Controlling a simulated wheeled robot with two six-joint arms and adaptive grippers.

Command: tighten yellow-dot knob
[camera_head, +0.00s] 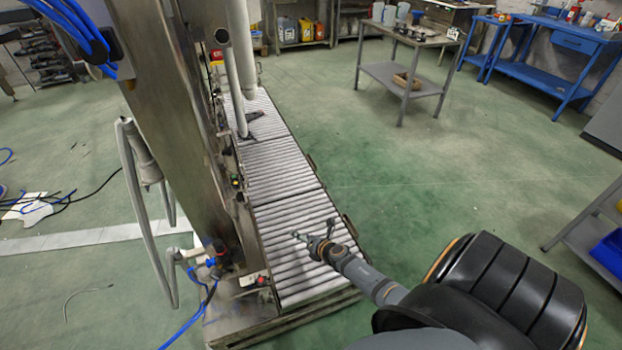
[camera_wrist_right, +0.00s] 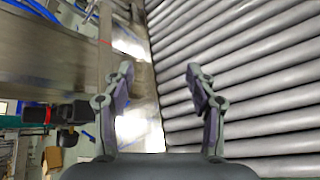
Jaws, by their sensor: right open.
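A small dark control (camera_head: 236,182) with tiny yellow-green and red spots sits on the side of the metal machine (camera_head: 172,130) in the head view. A red-topped control (camera_head: 263,281) sits lower, near the machine's base. My right gripper (camera_head: 312,233) is over the near part of the roller conveyor, to the right of both controls. In the right wrist view the right gripper (camera_wrist_right: 160,72) is open, with nothing between its fingers. A black and red fitting (camera_wrist_right: 48,112) shows left of it. My left gripper is not in view.
The roller conveyor (camera_head: 297,237) runs along the machine's right side. Blue hoses (camera_head: 207,296) hang near its base, and a grey tubular frame (camera_head: 137,210) stands to the left. The green floor is open to the right, up to a grey table (camera_head: 405,72).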

